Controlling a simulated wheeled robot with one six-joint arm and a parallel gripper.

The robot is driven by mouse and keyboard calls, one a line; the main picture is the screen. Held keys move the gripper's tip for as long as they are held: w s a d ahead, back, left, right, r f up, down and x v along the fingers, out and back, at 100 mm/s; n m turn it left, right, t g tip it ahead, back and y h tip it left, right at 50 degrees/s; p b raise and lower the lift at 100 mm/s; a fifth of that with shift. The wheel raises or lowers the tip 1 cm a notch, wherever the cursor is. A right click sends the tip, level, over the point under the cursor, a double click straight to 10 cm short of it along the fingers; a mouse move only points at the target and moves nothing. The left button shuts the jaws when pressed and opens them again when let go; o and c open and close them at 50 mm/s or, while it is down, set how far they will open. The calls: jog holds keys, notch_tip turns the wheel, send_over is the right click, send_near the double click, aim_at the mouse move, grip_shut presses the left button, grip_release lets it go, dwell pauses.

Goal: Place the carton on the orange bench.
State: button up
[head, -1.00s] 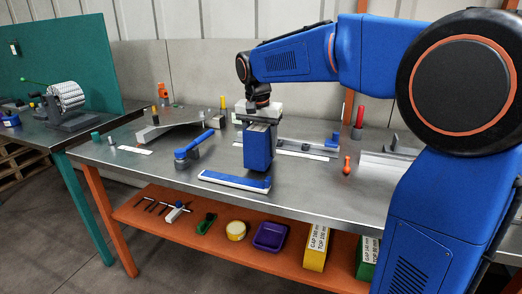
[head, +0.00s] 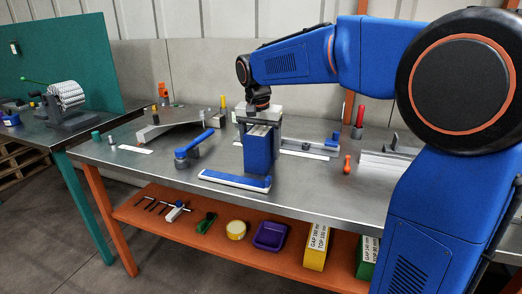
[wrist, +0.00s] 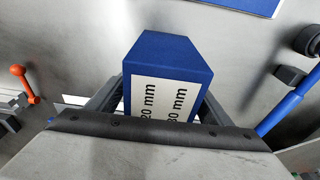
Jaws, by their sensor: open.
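The carton (head: 258,157) is a blue box with a white label, standing upright on the steel top of the orange bench (head: 325,194). In the wrist view, the carton (wrist: 165,55) shows its blue top edge and label, partly reading "20 mm" and "80 mm". My gripper (head: 259,130) is open, with its fingers at either side of the carton's upper part. In the wrist view a gap shows beside the carton near the fingers; I cannot tell whether either finger touches it. The carton's lower label is hidden by the gripper body.
A flat blue and white piece (head: 235,180) lies just in front of the carton. A blue-handled clamp (head: 193,147) is to its left and an orange-red pin (head: 347,165) to its right. Rails lie behind. The orange lower shelf holds a purple tray (head: 270,235) and yellow box (head: 316,246).

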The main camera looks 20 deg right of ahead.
aim_at(260, 130)
jog(key=r, duration=0.4)
jog(key=s+r, duration=0.1)
jog(key=r, duration=0.2)
jog(key=a+r, duration=0.1)
jog(key=r, duration=0.3)
jog(key=shift+s+r, duration=0.25)
jog(key=shift+r, duration=0.05)
